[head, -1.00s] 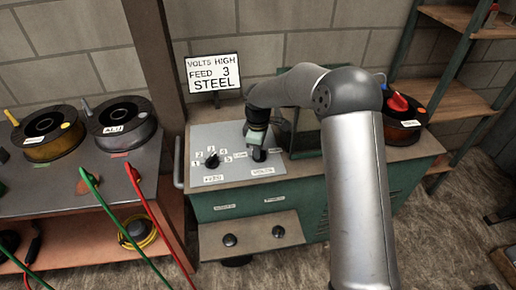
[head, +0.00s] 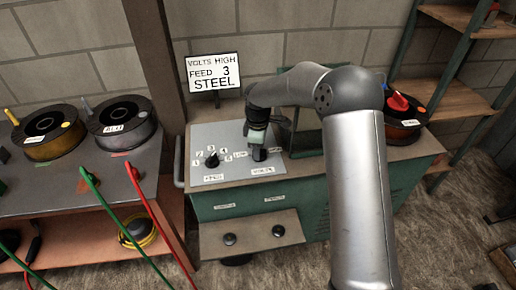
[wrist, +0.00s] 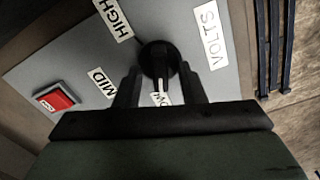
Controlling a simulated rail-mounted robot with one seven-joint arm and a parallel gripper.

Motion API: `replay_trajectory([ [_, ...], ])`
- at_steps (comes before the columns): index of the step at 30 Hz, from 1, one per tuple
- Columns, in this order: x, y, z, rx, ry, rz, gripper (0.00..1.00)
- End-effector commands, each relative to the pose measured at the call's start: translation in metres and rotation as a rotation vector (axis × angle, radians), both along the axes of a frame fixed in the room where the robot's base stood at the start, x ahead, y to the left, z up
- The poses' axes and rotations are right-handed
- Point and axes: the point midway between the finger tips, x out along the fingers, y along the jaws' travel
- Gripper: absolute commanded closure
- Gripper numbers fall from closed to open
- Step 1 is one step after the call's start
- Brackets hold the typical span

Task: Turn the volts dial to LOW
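The volts dial (wrist: 157,60) is a dark round knob on a grey panel (wrist: 75,65). HIGH, MID and partly hidden LOW labels surround it, with a VOLTS label (wrist: 207,35) to its right. A pale line on the knob points down the wrist picture, towards the LOW label (wrist: 160,98). My gripper (wrist: 159,72) is open, its two fingers on either side of the dial; I cannot tell whether they touch it. In the head view my gripper (head: 259,153) hides most of the dial. The sign (head: 213,72) reads VOLTS HIGH, FEED 3, STEEL.
A numbered feed dial (head: 212,160) sits left of my gripper on the same panel. A red button (wrist: 54,99) shows in the wrist view. Wire spools (head: 125,120) stand on the left bench. A shelf (head: 455,60) stands at the right.

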Motion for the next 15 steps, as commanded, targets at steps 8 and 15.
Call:
replay_trajectory([
  [8, 0.0, 0.0, 0.013, 0.001, -0.001, -0.001, 0.64],
  [15, 0.001, 0.0, 0.066, 0.002, -0.004, -0.002, 0.64],
])
